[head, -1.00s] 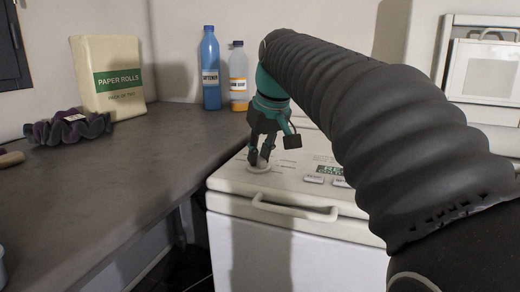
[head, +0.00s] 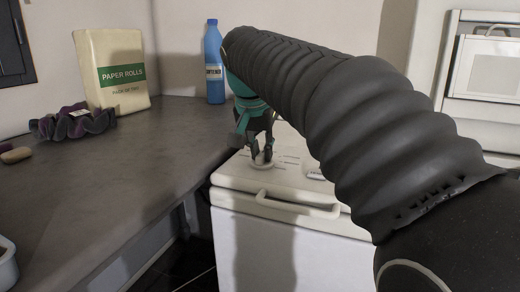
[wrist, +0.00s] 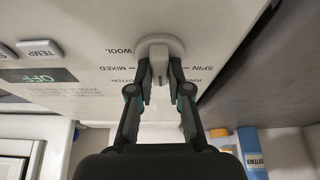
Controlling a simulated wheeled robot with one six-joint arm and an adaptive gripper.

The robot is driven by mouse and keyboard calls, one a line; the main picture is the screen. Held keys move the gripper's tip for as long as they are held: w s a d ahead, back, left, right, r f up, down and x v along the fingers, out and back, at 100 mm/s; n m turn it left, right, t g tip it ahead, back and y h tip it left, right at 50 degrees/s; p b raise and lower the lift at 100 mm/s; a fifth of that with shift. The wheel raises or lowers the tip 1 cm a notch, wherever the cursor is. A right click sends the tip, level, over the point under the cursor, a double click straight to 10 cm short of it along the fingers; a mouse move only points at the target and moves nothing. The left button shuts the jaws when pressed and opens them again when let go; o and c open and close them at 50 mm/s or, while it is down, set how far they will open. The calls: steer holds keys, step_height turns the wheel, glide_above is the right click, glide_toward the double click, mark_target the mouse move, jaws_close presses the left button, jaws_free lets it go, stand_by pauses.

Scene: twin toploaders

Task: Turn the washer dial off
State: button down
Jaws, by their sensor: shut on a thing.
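The washer (head: 275,250) is a white toploader with a handle (head: 298,205) on its front edge. Its round white dial (head: 263,163) sits on the top panel at the left. In the wrist view the dial (wrist: 160,45) has a raised grip bar, with the labels WOOL, MIXED, COTTON, SPIN and another partly hidden one around it. My gripper (head: 262,157) is over the dial, pointing down. In the wrist view my gripper's fingers (wrist: 160,75) are on both sides of the grip bar, shut on it.
A grey counter (head: 120,180) runs along the left. A second white appliance (head: 485,70) is at the right. My arm hides much of the washer's top.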

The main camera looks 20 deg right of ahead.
steer(key=shift+m, duration=0.3)
stand_by(0.4)
steer(key=c, duration=1.1)
jaws_free()
steer(key=v, duration=1.2)
steer(key=shift+w, duration=0.1)
